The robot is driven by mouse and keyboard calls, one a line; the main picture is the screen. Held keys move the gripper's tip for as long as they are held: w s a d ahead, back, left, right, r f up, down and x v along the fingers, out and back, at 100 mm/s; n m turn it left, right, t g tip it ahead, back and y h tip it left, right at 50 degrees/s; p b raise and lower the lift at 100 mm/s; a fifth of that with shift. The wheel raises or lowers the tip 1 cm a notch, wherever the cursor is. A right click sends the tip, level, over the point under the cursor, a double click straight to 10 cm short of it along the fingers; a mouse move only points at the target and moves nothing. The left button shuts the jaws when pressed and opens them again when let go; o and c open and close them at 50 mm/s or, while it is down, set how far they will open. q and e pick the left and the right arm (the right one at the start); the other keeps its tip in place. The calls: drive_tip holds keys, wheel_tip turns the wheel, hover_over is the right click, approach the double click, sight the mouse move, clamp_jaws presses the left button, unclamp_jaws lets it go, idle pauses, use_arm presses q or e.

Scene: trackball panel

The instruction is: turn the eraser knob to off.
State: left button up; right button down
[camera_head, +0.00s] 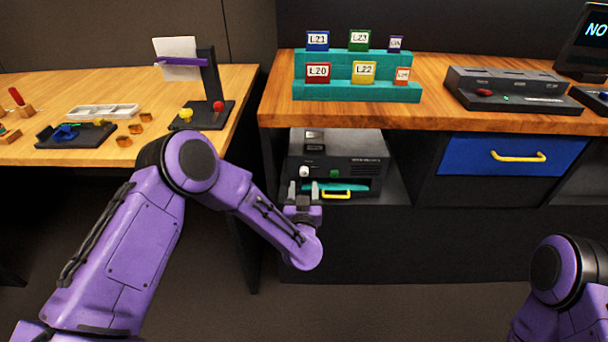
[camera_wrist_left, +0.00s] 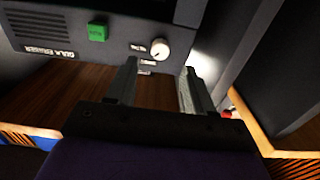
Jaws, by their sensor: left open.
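The eraser is a dark box (camera_head: 370,170) on the shelf under the right-hand counter. Its white round knob (camera_head: 304,172) is at the left of its front face, with a green button (camera_head: 334,174) to the right of it. In the left wrist view the knob (camera_wrist_left: 159,49) shows beyond the fingertips, with small labels beside it and a green button (camera_wrist_left: 97,32) at upper left. My left gripper (camera_head: 303,186) is open and empty, just in front of the knob and not visibly touching it. The knob's pointer mark is too small to read.
A teal drawer or tray with a yellow handle (camera_head: 336,195) sits low on the box, right of my gripper. The wooden counter (camera_head: 430,115) overhangs the shelf. A blue drawer (camera_head: 512,157) is to the right.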

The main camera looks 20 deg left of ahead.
sight(304, 174)
use_arm(q)
drive_tip(key=x, duration=0.5)
drive_tip(key=shift+w, duration=0.1)
clamp_jaws()
drive_tip(key=shift+n, duration=0.3)
drive_tip(key=n+b, duration=0.1)
drive_tip(key=n, duration=0.2)
drive_tip(key=shift+f+n, duration=0.1)
drive_tip(key=shift+n, duration=0.3)
drive_tip(key=shift+n+b, duration=0.75)
drive_tip(key=shift+n, duration=1.45)
